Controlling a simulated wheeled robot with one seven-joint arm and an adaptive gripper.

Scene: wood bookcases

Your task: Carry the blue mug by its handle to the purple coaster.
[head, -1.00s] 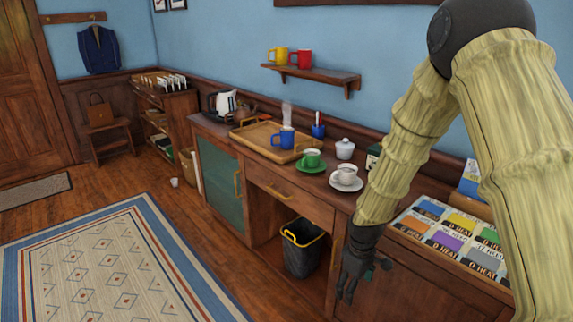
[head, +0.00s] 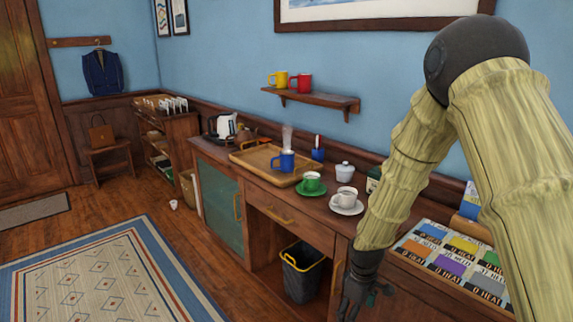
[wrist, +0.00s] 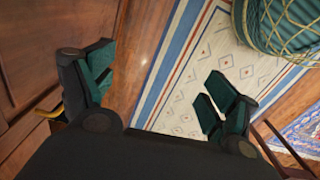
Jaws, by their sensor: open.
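The blue mug (head: 283,161) stands upright on the wooden tray (head: 247,157), near the tray's front right part, on the long cabinet. Its handle appears to point left. A purple square (head: 448,265) lies among several coloured, lettered squares at the cabinet's right end; I cannot tell whether it is the coaster. My gripper (head: 356,300) hangs low in front of the cabinet, well apart from the mug. In the wrist view my gripper (wrist: 162,92) is open, its fingers wide apart with nothing between them. The mug is not in the wrist view.
A green cup on a saucer (head: 311,182), a white cup (head: 346,196) and a lidded white jar (head: 344,171) stand right of the tray. A blue pen cup (head: 318,153) is behind. A bin (head: 302,272) stands under the cabinet. The rug (head: 100,275) area is clear.

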